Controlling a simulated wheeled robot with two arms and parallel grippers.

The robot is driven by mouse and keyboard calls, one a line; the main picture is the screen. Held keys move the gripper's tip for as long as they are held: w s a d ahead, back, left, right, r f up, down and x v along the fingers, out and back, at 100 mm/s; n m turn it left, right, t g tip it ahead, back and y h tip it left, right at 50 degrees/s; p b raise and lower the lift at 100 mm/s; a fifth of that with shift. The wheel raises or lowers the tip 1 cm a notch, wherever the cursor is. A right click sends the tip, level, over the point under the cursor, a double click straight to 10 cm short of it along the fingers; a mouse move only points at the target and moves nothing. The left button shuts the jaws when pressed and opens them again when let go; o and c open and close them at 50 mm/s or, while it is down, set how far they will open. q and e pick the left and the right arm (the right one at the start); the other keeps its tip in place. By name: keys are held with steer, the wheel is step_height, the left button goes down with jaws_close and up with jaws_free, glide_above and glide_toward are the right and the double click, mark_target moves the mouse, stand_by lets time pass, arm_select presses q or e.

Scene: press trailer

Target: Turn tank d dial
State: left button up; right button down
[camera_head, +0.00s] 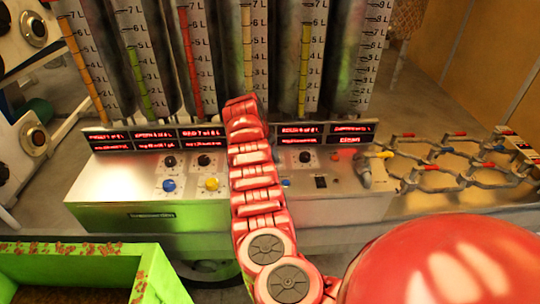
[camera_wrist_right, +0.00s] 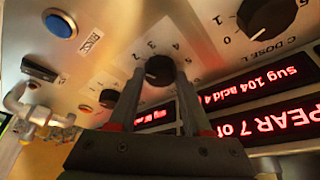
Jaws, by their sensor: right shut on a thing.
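A black dial (camera_wrist_right: 158,66) with numbers printed around it sits on the metal panel (camera_wrist_right: 215,45) in the right wrist view. My right gripper (camera_wrist_right: 164,82) has one finger on each side of this dial and is shut on it. The label of this dial is not readable. Another black dial (camera_wrist_right: 266,14), marked "C DOSE L", is beside it at the upper right. In the head view my red right arm covers the middle of the control panel (camera_head: 110,180) and hides the gripper and the held dial. My left gripper is not in view.
Several upright tanks with litre scales (camera_head: 207,50) stand behind red displays (camera_head: 100,142). A blue button (camera_wrist_right: 61,23), a black switch (camera_wrist_right: 39,67) and a tap (camera_wrist_right: 35,112) are on the panel. A green box (camera_head: 75,262) is at the lower left.

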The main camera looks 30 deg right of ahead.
steer(key=shift+c, duration=1.7)
jaws_free()
steer(key=b+v, duration=0.2)
steer(key=v, duration=1.5)
steer(key=shift+r+b, duration=0.15)
steer(key=shift+b, duration=0.15)
steer(key=shift+s, duration=0.1)
